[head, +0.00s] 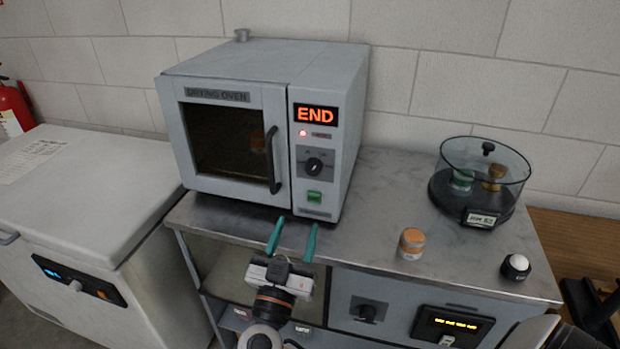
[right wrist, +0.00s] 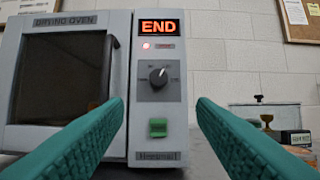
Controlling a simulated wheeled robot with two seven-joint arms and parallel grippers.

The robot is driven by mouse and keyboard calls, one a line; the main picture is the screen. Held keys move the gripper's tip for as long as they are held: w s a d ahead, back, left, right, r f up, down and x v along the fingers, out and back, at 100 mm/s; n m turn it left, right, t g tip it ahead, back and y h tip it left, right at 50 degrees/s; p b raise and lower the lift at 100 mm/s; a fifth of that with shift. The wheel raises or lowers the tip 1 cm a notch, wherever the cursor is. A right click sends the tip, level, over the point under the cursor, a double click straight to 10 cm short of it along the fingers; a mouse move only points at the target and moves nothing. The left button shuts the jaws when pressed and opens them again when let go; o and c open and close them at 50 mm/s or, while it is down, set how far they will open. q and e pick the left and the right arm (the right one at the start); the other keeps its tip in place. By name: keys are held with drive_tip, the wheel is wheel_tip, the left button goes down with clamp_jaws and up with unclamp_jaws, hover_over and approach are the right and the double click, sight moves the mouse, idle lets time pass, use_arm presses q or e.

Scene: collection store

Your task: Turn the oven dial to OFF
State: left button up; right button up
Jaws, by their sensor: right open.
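The drying oven (head: 235,62) stands on the steel bench with its door shut. Its black dial (head: 314,165) sits on the right-hand panel, under a red lamp and an orange END display (head: 316,115). In the right wrist view the dial (right wrist: 159,77) has a white mark leaning to the upper right; its small labels are unreadable. A green button (right wrist: 158,128) is below it. My right gripper (head: 297,222) is open and empty, its teal fingers pointing toward the panel, below and in front of the dial and apart from it.
A glass desiccator (head: 482,180) stands at the bench's right, with an orange-lidded jar (head: 411,243) and a small white-topped black item (head: 515,266) nearer the front edge. The oven door handle (head: 272,160) projects left of the panel. A white chest (head: 85,200) stands at left.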

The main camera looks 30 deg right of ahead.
sight(312, 173)
drive_tip(key=p+x, duration=0.1)
drive_tip(key=x, duration=0.2)
drive_tip(key=p+x, duration=0.2)
drive_tip(key=x, duration=0.2)
drive_tip(key=p+x, duration=0.2)
drive_tip(key=x, duration=0.2)
drive_tip(key=shift+w+r, duration=0.15)
drive_tip(key=shift+r, duration=0.25)
drive_tip(key=shift+w+d, duration=0.2)
drive_tip(key=c, duration=1)
